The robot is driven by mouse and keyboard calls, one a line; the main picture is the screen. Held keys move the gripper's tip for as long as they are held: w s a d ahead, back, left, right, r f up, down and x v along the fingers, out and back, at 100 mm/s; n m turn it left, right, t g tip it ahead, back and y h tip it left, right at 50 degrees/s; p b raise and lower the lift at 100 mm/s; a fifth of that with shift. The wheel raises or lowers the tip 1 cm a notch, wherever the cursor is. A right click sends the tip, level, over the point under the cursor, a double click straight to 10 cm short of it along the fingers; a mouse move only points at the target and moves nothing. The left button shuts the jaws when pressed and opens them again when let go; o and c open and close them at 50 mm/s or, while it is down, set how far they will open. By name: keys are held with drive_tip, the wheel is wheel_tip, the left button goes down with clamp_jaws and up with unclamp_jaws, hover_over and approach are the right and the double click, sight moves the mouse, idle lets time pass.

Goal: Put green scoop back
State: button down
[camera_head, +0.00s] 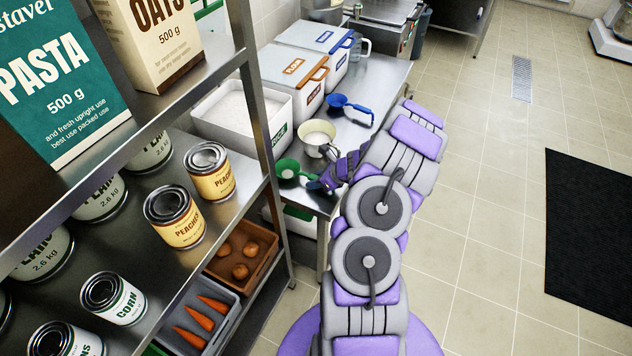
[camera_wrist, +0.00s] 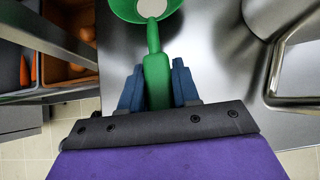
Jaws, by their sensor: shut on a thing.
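The green scoop (camera_head: 288,169) is at the near end of the steel counter, with its bowl to the left and a little white material in it. In the wrist view the green handle (camera_wrist: 156,85) runs between the two blue fingers of my gripper (camera_wrist: 157,72), which is shut on it. My gripper also shows in the head view (camera_head: 318,184), partly hidden by my arm. I cannot tell whether the scoop touches the counter. An open white bin (camera_head: 281,122) of white contents, with a green label, stands just behind the scoop.
A cream pan (camera_head: 316,133) with white contents stands beside the gripper. A blue scoop (camera_head: 351,107) lies farther back. Lidded bins with orange (camera_head: 311,73) and blue (camera_head: 346,44) handles line the wall. The steel shelf (camera_head: 247,50) with cans stands close on the left.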

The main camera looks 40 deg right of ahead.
drive_tip(key=shift+a, duration=0.4)
drive_tip(key=c, duration=1.3)
unclamp_jaws()
drive_tip(key=o, duration=0.5)
drive_tip(key=shift+d, duration=0.3)
drive_tip(key=shift+a, duration=0.15)
drive_tip(key=p+v, duration=0.3)
drive_tip(key=v, duration=0.9)
drive_tip(key=shift+p, duration=0.4)
